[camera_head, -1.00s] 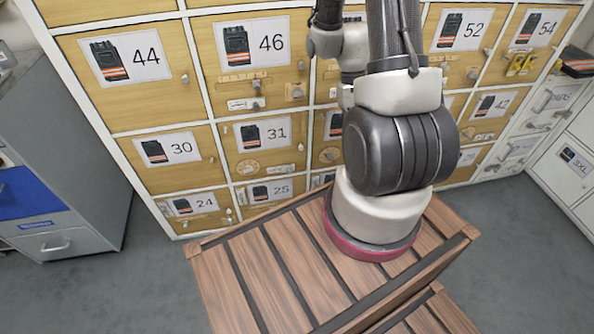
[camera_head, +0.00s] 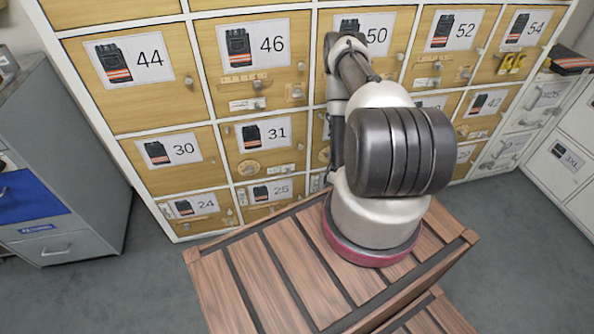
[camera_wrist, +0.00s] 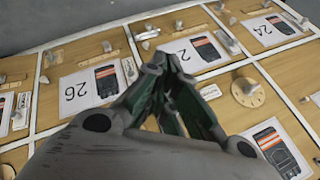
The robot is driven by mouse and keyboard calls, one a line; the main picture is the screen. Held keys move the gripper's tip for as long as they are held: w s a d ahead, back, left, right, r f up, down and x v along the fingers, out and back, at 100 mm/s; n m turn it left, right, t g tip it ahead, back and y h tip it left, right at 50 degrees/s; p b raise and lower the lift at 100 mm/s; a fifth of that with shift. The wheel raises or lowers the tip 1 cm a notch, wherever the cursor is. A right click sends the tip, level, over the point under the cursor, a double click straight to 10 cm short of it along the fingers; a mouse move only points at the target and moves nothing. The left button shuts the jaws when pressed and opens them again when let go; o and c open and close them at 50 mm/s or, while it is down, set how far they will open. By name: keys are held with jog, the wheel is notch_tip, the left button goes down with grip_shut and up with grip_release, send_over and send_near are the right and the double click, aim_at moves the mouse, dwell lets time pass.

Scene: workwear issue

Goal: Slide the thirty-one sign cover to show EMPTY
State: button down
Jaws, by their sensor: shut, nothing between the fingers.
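Locker door 31 (camera_head: 265,140) has a glove-like picture card, a round dial (camera_head: 249,168) and a small pale sign strip (camera_head: 281,170) at its lower right. The strip's lettering is too small to read. In the wrist view, turned upside down, the dial (camera_wrist: 247,92) is right of my gripper (camera_wrist: 163,62). A small white-and-green piece (camera_wrist: 210,91), likely the door 31 sign, lies close beside the right finger. My gripper is shut and empty, its fingers over the doors. Contact cannot be told. In the head view the gripper is hidden behind my arm.
Doors 30 (camera_head: 170,152) and 25 (camera_head: 275,192) adjoin door 31, with knobs and latches standing out. A slatted wooden crate (camera_head: 290,262) stands in front of the lockers. A grey cabinet (camera_head: 60,170) is at the left. Grey floor is clear between them.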

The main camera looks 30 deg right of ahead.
jog(key=w+d+r+m+t+h, duration=0.1)
jog(key=w+d+r+m+t, duration=0.1)
jog(key=w+r+t, duration=0.3)
jog(key=w+r, duration=0.2)
jog(key=w, duration=0.1)
jog(key=shift+r, duration=0.25)
